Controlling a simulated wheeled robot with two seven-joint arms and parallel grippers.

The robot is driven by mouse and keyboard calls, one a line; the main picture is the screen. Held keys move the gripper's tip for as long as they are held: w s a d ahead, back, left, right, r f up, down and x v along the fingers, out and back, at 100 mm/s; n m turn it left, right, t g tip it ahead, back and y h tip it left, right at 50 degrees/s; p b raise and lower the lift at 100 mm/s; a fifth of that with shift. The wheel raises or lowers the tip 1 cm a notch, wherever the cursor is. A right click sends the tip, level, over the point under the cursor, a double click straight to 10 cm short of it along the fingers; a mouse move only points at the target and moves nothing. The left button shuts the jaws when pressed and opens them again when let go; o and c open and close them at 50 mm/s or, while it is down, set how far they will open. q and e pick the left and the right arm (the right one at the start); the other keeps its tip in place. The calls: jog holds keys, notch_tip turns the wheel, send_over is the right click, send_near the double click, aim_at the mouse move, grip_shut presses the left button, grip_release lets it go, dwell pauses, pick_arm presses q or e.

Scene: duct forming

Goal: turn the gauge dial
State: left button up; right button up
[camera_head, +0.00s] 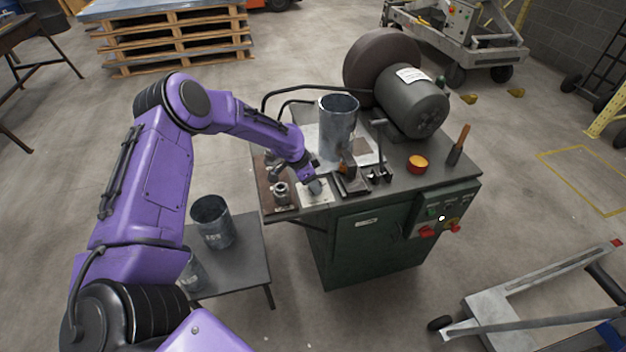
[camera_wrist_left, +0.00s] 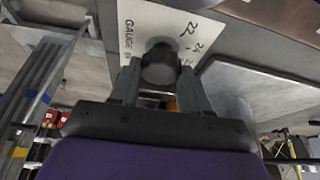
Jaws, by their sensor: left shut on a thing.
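The gauge dial is a dark round knob (camera_wrist_left: 160,66) on a white plate (camera_wrist_left: 140,22) marked "GAUGE" and with numbers such as 22. In the head view the plate (camera_head: 322,197) lies at the front edge of the green machine's top. My left gripper (camera_head: 312,180) reaches down over the plate. In the left wrist view its two fingers (camera_wrist_left: 160,85) are shut on the knob, one on each side. The gripper partly covers the dial in the head view, and the dial's exact setting cannot be read. My right gripper is not in view.
A metal duct cylinder (camera_head: 338,125) stands on the machine top behind the gripper, with a dark motor (camera_head: 410,100) beyond. Small clamps (camera_head: 378,165) stand right of the gripper, and metal fittings (camera_head: 281,195) left. A low table (camera_head: 240,265) holds ducts (camera_head: 211,222).

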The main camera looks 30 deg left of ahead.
pick_arm(q)
jog(key=n+y+p, duration=0.1)
jog(key=n, duration=0.2)
jog(key=shift+d+r+t+p, duration=0.1)
jog(key=shift+r+t+p, duration=0.05)
jog(key=shift+t+p, duration=0.2)
jog(key=n+y+p, duration=0.1)
jog(key=n+y, duration=0.1)
jog(key=n, duration=0.3)
jog(key=shift+d+p, duration=0.15)
jog(key=shift+p, duration=0.25)
jog(key=n+y, duration=0.1)
jog(key=n, duration=0.1)
jog(key=shift+n, duration=0.3)
jog(key=shift+d+n+y, duration=0.1)
jog(key=shift+n+y, duration=0.5)
jog(key=shift+n, duration=1.3)
jog(key=o, duration=1)
